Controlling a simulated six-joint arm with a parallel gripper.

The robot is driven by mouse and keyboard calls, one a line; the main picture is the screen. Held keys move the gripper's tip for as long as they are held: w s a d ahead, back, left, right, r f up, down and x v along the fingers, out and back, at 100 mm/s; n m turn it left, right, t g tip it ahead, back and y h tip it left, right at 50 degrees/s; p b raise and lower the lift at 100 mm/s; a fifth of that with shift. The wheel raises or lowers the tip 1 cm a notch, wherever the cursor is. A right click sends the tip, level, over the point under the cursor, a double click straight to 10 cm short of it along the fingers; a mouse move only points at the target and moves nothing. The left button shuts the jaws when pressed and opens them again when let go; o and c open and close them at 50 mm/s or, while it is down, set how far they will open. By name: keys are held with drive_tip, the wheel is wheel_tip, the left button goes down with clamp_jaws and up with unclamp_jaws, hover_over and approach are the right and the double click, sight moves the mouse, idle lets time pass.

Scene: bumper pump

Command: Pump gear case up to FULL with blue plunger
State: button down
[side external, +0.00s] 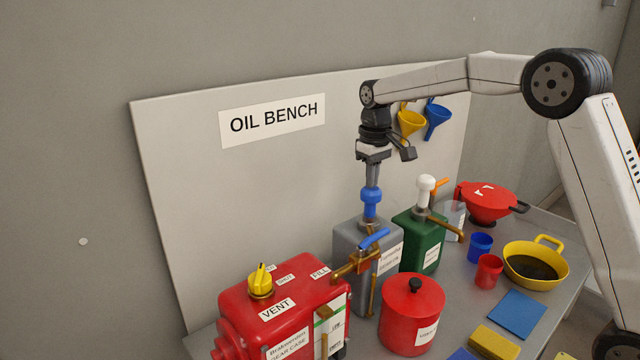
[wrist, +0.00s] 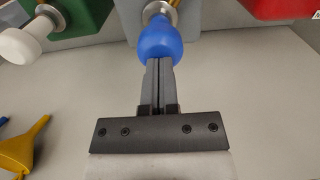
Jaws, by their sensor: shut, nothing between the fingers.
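The blue plunger (side external: 371,203) stands upright on top of the grey oil can (side external: 352,257). My gripper (side external: 372,181) points straight down with its fingers shut together and empty, its tips at the top of the blue plunger. In the wrist view the gripper (wrist: 158,64) meets the blue plunger knob (wrist: 160,40); I cannot tell whether it presses on it. A blue-handled tap (side external: 374,238) sits at the grey can's front. The red gear case (side external: 240,302) stands to the left, with a yellow knob (side external: 261,280) by the VENT label and a sight gauge (side external: 330,325) on its right end.
A green can (side external: 422,240) with a white plunger (side external: 425,186) stands close right of the grey can. A red lidded pot (side external: 411,315) is in front. Cups, a yellow basin (side external: 536,265) and a red funnel pan (side external: 488,203) fill the right. The OIL BENCH board (side external: 200,150) is behind.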

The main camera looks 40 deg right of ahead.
sight(371, 192)
drive_tip(key=shift+f, duration=0.1)
drive_tip(key=shift+f, duration=1.9)
drive_tip(key=shift+r, duration=2)
drive_tip(key=shift+f, duration=0.1)
drive_tip(key=shift+f, duration=1.95)
drive_tip(key=shift+r, duration=0.1)
